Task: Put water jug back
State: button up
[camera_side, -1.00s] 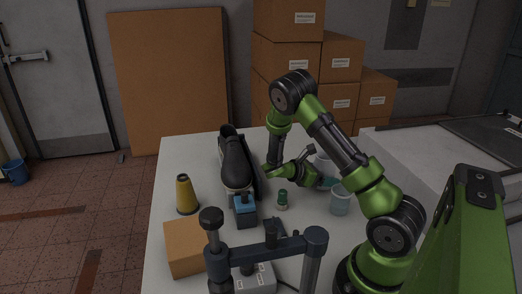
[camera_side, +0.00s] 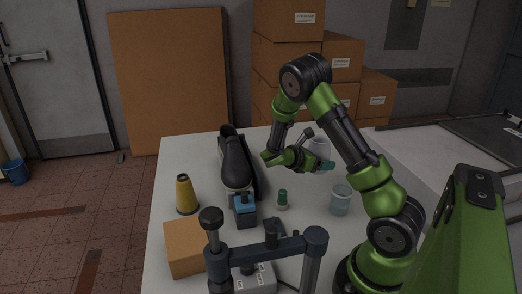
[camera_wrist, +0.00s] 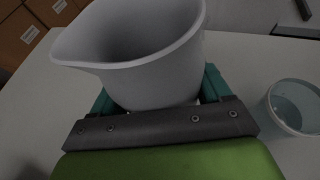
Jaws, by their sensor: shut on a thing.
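A pale grey water jug (camera_wrist: 155,75) with a pouring lip on its left fills the top of the wrist view. My gripper (camera_wrist: 162,105) is shut on it, one teal finger on each side. The jug looks upright and its inside looks dark; I cannot tell how much it holds. In the side view the jug (camera_side: 319,149) is partly hidden behind my gripper (camera_side: 325,165), which is above the right part of the table. A clear cup with water (camera_side: 340,199) stands on the table nearer the camera, and it also shows at the right of the wrist view (camera_wrist: 296,106).
A dark frame (camera_side: 270,249) stands in front. Stacked boxes (camera_side: 290,60) are behind the table.

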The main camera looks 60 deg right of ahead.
jog(key=w+r+n+t, duration=0.1)
jog(key=r+n+t, duration=0.1)
jog(key=w+r+n+t+h, duration=0.1)
jog(key=w+r+n+t, duration=0.1)
jog(key=shift+t, duration=0.3)
jog(key=shift+w+n+t, duration=0.15)
jog(key=shift+n+t, duration=0.15)
send_over(306, 181)
notch_tip(306, 181, down, 6)
jog(key=shift+r, duration=0.1)
jog(key=shift+f, duration=2.2)
jog(key=shift+f, duration=0.1)
jog(key=o, duration=1.2)
jog(key=shift+c, duration=0.2)
